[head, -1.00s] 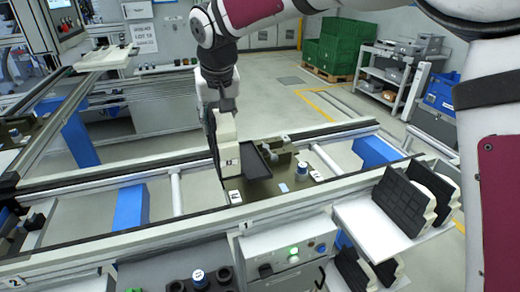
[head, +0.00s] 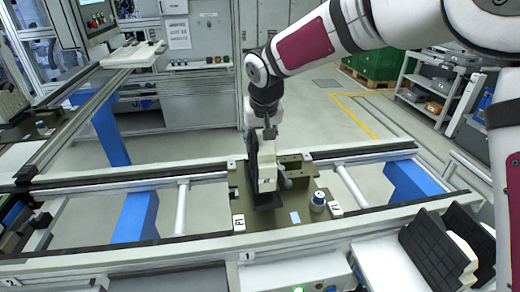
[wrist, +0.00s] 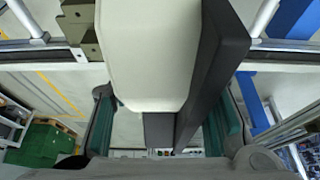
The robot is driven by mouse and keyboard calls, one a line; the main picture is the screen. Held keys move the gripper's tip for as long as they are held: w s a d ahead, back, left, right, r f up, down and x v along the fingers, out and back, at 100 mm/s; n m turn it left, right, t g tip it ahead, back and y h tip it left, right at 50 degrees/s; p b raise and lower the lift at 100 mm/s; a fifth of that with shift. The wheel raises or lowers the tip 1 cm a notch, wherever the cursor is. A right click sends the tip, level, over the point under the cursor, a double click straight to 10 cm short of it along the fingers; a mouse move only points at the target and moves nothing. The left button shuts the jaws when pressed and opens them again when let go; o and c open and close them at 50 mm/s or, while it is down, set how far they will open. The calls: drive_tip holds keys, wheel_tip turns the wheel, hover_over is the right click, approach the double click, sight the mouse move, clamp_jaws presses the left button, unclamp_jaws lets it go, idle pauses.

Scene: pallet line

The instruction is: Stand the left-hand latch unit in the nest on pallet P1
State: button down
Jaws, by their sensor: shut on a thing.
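The latch unit, a cream block with a black plate on its left side (head: 267,172), is held upright by my gripper (head: 262,125) over pallet P1 (head: 262,220). The pallet is an olive plate with P1 labels on its front corners. In the wrist view the unit's cream body (wrist: 150,55) and black plate (wrist: 222,60) hang between the green-lined fingers of my gripper (wrist: 165,115). A dark flat part (head: 268,204) shows at the unit's foot. The nest is mostly hidden behind the unit, and I cannot tell whether the unit touches it.
An olive bracket (head: 296,166) stands close behind and right of the unit. More black-and-cream units (head: 440,250) stand on a white shelf at right. Conveyor rails (head: 120,257) run along the front.

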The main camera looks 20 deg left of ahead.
drive_tip(key=shift+f, duration=1.75)
drive_tip(key=c, duration=0.9)
unclamp_jaws()
drive_tip(key=shift+s, duration=0.1)
drive_tip(key=shift+r, duration=0.4)
drive_tip(key=v, duration=1.1)
drive_tip(key=shift+s+r, duration=0.1)
drive_tip(key=shift+r, duration=0.05)
